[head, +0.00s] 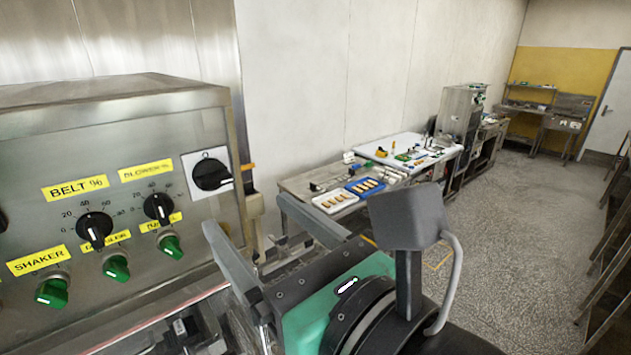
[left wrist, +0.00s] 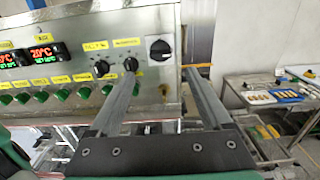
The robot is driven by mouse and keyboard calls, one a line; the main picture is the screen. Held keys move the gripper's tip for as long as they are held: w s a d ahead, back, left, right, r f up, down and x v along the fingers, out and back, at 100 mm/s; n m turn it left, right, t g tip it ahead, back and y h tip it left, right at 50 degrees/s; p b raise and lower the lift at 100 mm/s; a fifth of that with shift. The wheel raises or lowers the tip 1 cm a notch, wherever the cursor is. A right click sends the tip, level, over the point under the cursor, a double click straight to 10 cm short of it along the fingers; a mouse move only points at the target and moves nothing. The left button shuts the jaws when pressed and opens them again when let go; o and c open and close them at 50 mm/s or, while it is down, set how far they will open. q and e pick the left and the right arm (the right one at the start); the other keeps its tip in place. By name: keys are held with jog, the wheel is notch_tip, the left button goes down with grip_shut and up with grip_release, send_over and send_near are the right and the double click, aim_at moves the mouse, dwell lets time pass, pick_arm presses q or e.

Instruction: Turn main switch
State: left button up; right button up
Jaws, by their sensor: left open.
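The main switch (head: 210,174) is a black rotary knob on a white plate marked 0, at the right end of the steel control panel (head: 120,125). In the left wrist view the main switch (left wrist: 160,48) shows beyond and between my finger tips. My left gripper (head: 245,222) is open and empty, in front of the panel and below right of the switch in the head view. Its two grey fingers (left wrist: 168,72) point toward the panel, apart from the switch as far as I can tell. My right gripper is in neither view.
The panel also carries black dials (head: 94,228) and green knobs (head: 52,292) with yellow labels, left of the switch. Two temperature displays (left wrist: 42,53) glow red and green. A work table with trays (head: 338,200) stands further back right. The grey floor (head: 500,200) is open at right.

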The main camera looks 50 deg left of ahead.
aim_at(218, 180)
pick_arm(q)
jog(key=a+p, duration=0.1)
jog(key=a, duration=1)
jog(key=shift+s+a+p, duration=0.1)
jog(key=shift+s+p, duration=0.1)
jog(key=shift+p, duration=0.1)
jog(key=shift+c, duration=0.3)
grip_shut()
